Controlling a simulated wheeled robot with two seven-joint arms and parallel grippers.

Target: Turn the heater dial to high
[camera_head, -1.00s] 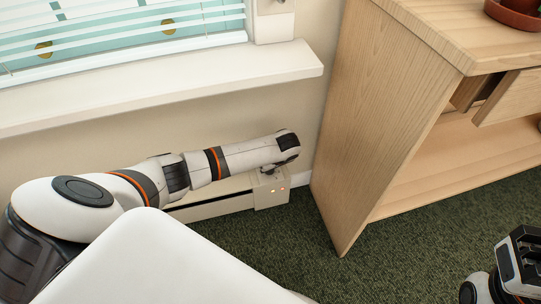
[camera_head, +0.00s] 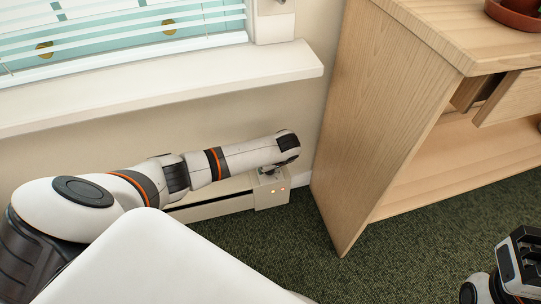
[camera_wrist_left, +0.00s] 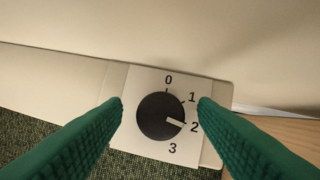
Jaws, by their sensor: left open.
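The heater (camera_head: 215,205) is a low cream unit against the wall below the window sill. Its black round dial (camera_wrist_left: 161,116) sits on a pale plate marked 0, 1, 2 and 3 in the left wrist view. The dial's white mark points at 2. My left gripper (camera_wrist_left: 160,102) is open, its green fingers on either side of the dial, apart from it in the picture. In the head view my left wrist hides the dial. My right gripper (camera_head: 521,258) is at the lower right edge, its fingertips unclear.
A wooden cabinet (camera_head: 385,110) stands just right of the heater, with a partly open drawer (camera_head: 510,97) and a pot (camera_head: 515,12) on top. The window sill (camera_head: 160,88) juts out above my left arm. Green carpet (camera_head: 300,240) in front is clear.

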